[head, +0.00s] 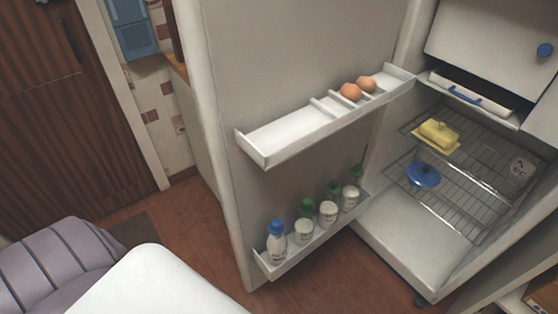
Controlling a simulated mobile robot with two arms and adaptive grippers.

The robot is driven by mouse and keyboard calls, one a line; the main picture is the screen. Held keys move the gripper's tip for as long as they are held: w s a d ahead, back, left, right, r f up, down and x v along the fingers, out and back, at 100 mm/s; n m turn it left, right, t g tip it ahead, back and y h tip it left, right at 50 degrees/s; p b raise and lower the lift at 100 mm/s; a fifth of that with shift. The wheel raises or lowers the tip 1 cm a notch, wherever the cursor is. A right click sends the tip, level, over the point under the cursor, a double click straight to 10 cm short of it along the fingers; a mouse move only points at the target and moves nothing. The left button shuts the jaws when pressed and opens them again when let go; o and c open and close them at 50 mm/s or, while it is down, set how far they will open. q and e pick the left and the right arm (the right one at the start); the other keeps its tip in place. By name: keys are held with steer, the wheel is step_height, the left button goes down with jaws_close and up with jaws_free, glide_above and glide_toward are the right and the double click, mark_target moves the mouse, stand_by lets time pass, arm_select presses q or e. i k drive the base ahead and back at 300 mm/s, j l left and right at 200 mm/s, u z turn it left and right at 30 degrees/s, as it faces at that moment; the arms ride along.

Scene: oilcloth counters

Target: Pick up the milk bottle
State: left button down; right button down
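A white bottle with a blue cap (277,246), looking like a milk bottle, stands upright at the near end of the lower door shelf (290,265) of an open fridge. Beside it on the same shelf stand three green-capped bottles with pale bodies, the nearest (304,232), a middle one (328,213) and the farthest (350,197). I cannot read their labels. The shelf's front rail hides little of the blue-capped bottle. Neither of my grippers is in view.
The upper door shelf (252,150) above the bottles holds two eggs (350,92). Inside the fridge, wire racks (470,165) hold a yellow butter dish (438,133) and a blue-lidded dish (423,175). A striped purple-grey item (55,265) lies at lower left. Brown floor (190,215) is open before the door.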

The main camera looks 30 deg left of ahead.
mark_target(277, 242)
steer(key=j+z, duration=0.15)
steer(key=j, duration=0.25)
steer(key=j+z, duration=0.15)
steer(key=j, duration=0.3)
steer(key=k+j+z, duration=0.15)
steer(key=j, duration=0.25)
steer(key=j+z, duration=0.15)
steer(key=j, duration=0.25)
steer(key=k+j+z, duration=0.15)
steer(key=j, duration=0.25)
steer(key=k+j+z, duration=0.15)
steer(key=j, duration=0.25)
steer(key=k+j+z, duration=0.15)
steer(key=j, duration=0.2)
steer(key=j+z, duration=0.1)
steer(key=j, duration=0.4)
steer(key=k+l, duration=0.1)
steer(key=l, duration=0.3)
steer(key=k, duration=0.05)
